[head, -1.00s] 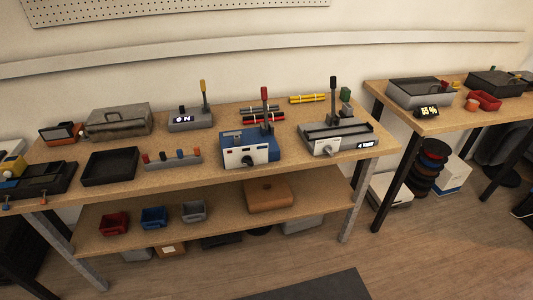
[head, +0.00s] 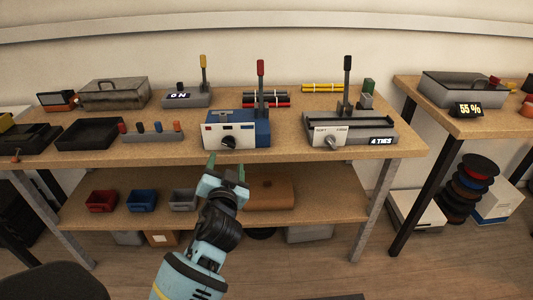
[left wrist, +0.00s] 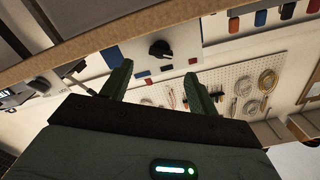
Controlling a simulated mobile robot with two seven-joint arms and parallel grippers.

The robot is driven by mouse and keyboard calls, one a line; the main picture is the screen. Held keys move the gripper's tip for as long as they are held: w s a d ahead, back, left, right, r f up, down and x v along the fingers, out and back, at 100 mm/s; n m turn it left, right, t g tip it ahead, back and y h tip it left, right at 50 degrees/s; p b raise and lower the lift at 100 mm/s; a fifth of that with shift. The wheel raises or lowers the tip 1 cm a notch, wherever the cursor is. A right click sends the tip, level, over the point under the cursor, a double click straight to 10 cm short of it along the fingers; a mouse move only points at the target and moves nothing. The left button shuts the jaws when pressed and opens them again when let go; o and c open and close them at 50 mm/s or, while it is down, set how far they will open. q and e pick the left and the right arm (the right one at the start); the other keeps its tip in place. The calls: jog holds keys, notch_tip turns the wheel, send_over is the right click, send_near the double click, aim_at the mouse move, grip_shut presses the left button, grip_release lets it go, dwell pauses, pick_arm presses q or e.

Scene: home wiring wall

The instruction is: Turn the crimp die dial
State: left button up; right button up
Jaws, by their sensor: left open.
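A blue machine (head: 261,127) with a white front panel and a red-handled lever stands in the middle of the bench. A black dial (head: 229,143) sits low on that panel. My left gripper (head: 226,165) is open and empty, below and in front of the dial, apart from it. In the left wrist view the black dial (left wrist: 160,49) shows beyond the two green fingers (left wrist: 156,75), roughly between them. My right gripper is not in view.
A grey machine (head: 352,130) with its own dial and a "4 TIES" display stands to the right. A rack (head: 153,137) with coloured handles stands to the left. The wooden bench edge (head: 300,157) runs close above my left gripper; the lower shelf (head: 330,208) holds bins and a brown case.

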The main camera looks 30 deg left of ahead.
aim_at(229, 144)
pick_arm(q)
jog(key=shift+r+x, duration=0.2)
jog(key=shift+x, duration=1.8)
jog(key=shift+r+x, duration=0.2)
jog(key=shift+x, duration=1.85)
jog(key=c, duration=1)
